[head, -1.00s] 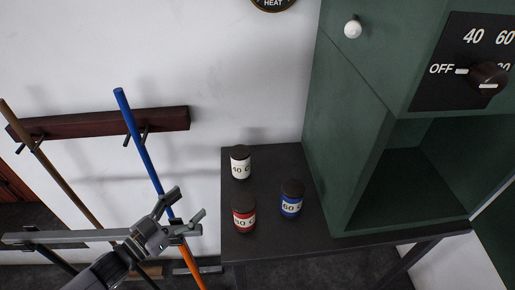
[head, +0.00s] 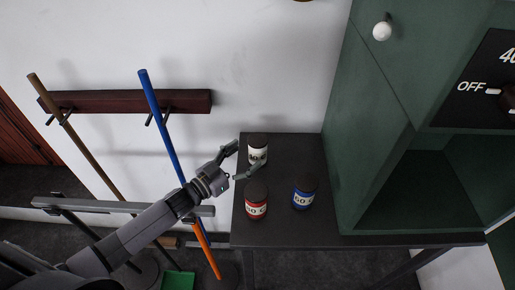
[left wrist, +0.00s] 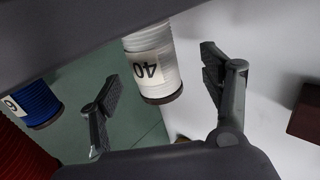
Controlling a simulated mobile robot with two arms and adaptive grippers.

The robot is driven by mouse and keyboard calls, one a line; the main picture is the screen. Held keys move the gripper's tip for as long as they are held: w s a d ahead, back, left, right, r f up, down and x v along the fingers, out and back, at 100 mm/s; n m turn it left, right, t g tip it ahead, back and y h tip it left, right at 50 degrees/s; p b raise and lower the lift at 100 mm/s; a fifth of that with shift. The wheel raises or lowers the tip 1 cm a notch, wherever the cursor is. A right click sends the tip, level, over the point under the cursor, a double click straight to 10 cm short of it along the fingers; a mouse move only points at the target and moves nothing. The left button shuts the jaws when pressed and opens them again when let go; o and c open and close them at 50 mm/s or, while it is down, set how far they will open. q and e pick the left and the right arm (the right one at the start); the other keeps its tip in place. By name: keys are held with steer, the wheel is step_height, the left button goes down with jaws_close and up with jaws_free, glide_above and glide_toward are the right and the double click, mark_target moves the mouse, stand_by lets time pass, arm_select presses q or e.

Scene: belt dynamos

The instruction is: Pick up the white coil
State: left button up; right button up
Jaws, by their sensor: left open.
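The white coil (head: 257,149) has dark ends and a label; it stands upright at the back left of the dark table (head: 278,230). My left gripper (head: 243,161) is open beside it, with its fingers reaching to the coil's left and front. In the left wrist view the white coil (left wrist: 152,62), labelled 40, lies between the open fingers (left wrist: 165,88), with no clear contact. My right gripper is not in view.
A red coil (head: 256,205) stands just in front of the white one, and a blue coil (head: 304,194) to its right. The green cabinet (head: 375,130) rises at the right. A blue-handled pole (head: 160,120) leans on the rack at the left.

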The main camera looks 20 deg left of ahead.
mark_target(250, 153)
arm_select(q)
steer(key=x, duration=0.1)
steer(key=p+x, duration=0.1)
steer(key=x, duration=0.1)
steer(key=p+x, duration=0.1)
steer(key=shift+w+d+r, duration=0.1)
steer(key=shift+d+r, duration=0.25)
steer(key=shift+d, duration=0.2)
steer(key=shift+w+d+f, duration=0.1)
steer(key=shift+w+d, duration=0.05)
steer(key=shift+w, duration=0.05)
steer(key=shift+c, duration=1.5)
steer(key=c, duration=1.3)
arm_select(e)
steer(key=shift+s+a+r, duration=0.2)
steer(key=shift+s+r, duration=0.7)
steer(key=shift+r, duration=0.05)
